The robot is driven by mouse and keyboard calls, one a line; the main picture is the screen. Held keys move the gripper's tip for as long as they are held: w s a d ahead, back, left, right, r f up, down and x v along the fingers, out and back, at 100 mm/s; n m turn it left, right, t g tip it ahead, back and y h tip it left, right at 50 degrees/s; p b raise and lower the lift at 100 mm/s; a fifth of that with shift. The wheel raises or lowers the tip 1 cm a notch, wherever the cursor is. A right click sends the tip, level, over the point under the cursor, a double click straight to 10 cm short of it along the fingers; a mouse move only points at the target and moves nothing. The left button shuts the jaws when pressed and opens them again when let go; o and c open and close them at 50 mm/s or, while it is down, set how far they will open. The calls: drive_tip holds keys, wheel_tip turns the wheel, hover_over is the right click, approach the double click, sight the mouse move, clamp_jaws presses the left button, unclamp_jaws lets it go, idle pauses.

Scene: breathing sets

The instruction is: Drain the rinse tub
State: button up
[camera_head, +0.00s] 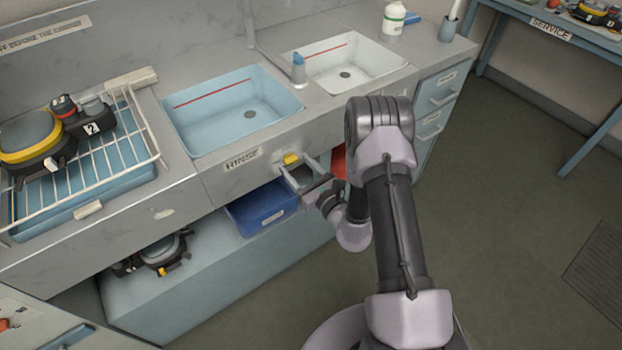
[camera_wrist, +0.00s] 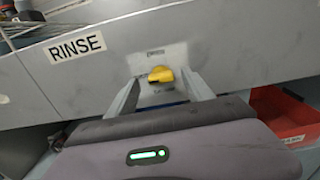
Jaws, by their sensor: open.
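The rinse tub (camera_head: 232,108) is a light blue basin with a red line on its wall and a dark drain in its floor. I cannot tell whether clear water stands in it. A RINSE label (camera_head: 242,160) is on the counter front below it, and the label also shows in the wrist view (camera_wrist: 77,47). A yellow knob (camera_head: 291,159) sits on the counter front right of the label. In the wrist view the yellow knob (camera_wrist: 161,74) shows ahead, between the fingers. My gripper (camera_head: 297,172) is open, its fingers on either side of the knob; contact cannot be told.
A blue bin (camera_head: 262,207) sits below the counter, left of my gripper. A red bin (camera_wrist: 287,115) is close on the right. A white basin (camera_head: 342,62) with a blue-topped faucet (camera_head: 298,68) lies right of the tub. A rack (camera_head: 84,160) holds breathing gear at left.

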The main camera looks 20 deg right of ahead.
drive_tip(key=p+v, duration=0.2)
drive_tip(key=v, duration=1.4)
drive_tip(key=shift+p, duration=0.35)
drive_tip(key=shift+s+r, duration=0.1)
